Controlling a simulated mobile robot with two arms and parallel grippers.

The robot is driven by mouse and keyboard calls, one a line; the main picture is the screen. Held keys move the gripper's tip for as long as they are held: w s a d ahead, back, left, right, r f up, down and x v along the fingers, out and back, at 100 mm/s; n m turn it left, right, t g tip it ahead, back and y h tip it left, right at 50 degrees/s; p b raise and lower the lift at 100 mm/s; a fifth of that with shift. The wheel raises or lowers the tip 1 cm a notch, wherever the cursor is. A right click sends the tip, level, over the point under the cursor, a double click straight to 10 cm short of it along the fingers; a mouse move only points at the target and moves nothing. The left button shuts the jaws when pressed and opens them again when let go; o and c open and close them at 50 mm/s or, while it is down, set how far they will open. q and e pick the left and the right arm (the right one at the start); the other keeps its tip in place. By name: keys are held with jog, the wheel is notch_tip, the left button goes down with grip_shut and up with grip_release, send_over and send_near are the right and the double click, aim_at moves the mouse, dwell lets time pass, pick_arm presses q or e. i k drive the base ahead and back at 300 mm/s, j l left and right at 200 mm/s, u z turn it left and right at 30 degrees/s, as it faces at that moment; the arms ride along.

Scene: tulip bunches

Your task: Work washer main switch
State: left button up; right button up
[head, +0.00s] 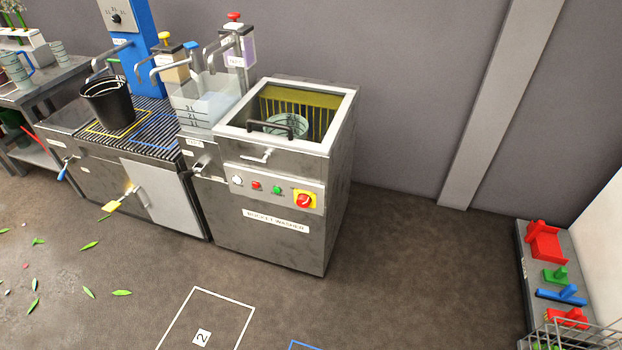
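The bucket washer (272,215) stands against the wall in the head view, a grey steel cabinet with a label on its front. Its main switch (304,199) is a red rotary knob on a yellow plate, at the right end of the control panel. The knob's exact setting is too small to read. Left of it on the panel are a green button (277,189), a red button (256,185) and a white round one (237,180). A pale bucket (287,125) sits inside the washer's open top. Neither of my grippers is in view.
A black bucket (108,104) stands on the slatted counter left of the washer. A clear measuring tub (203,98) sits between them. The floor (400,270) before and right of the washer is clear. A rack with red, green and blue items (546,240) stands at far right.

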aim_at(303, 201)
jog(key=i+j, duration=0.1)
jog(key=i, duration=0.4)
jog(key=i+j, duration=0.15)
jog(key=i, duration=0.3)
